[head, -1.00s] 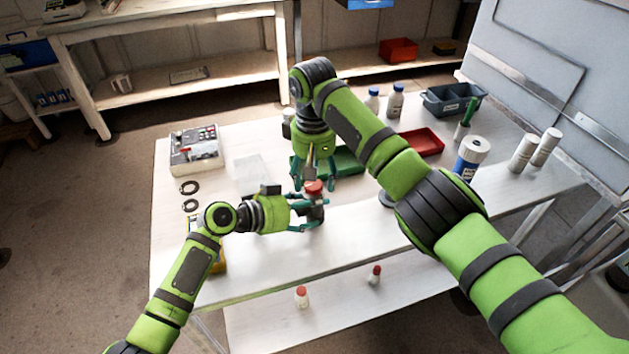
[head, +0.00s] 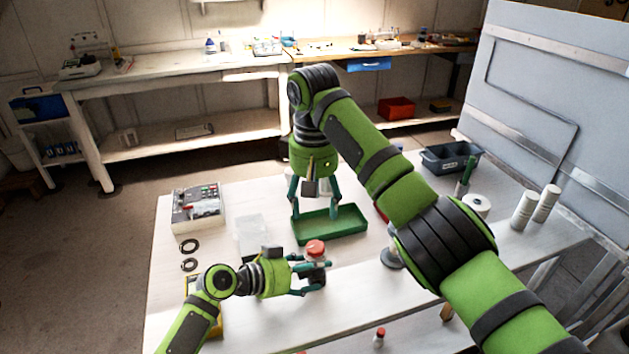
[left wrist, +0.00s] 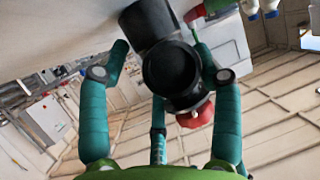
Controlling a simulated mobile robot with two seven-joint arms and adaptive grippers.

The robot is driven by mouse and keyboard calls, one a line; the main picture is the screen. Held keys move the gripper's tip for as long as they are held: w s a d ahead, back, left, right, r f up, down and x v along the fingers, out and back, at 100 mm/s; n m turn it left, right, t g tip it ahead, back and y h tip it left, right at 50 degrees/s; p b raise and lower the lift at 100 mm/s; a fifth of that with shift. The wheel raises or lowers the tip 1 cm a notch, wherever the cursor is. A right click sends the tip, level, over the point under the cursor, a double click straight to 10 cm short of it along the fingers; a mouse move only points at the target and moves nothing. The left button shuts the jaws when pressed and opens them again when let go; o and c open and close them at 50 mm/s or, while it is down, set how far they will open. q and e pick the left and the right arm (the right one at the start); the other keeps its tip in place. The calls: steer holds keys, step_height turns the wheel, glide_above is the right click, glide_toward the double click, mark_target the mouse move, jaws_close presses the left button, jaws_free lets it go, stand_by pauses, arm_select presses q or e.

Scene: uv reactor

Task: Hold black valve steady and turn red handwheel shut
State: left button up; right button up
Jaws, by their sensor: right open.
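The black valve (head: 317,280) is on the table, with its red handwheel (head: 315,248) on top in the head view. My left gripper (head: 312,280) has its fingers on either side of the valve. In the left wrist view the black valve (left wrist: 170,70) is between the left gripper's fingers (left wrist: 163,62), with the red handwheel (left wrist: 197,115) beside its round opening. Whether the fingers press on the valve is unclear. My right gripper (head: 316,212) points down, open and empty, over the green tray, apart from the handwheel.
A green tray (head: 350,234) lies behind the valve. A control box (head: 197,225) and two black rings (head: 189,246) are at left. A grey bin (head: 432,162) and white cylinders (head: 524,211) stand at right. My right arm hides part of the table.

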arm_select(q)
steer(key=o, duration=0.3)
steer(key=shift+d+f, duration=0.1)
steer(key=shift+f, duration=0.1)
steer(key=shift+o, duration=0.2)
steer(key=shift+r, duration=0.15)
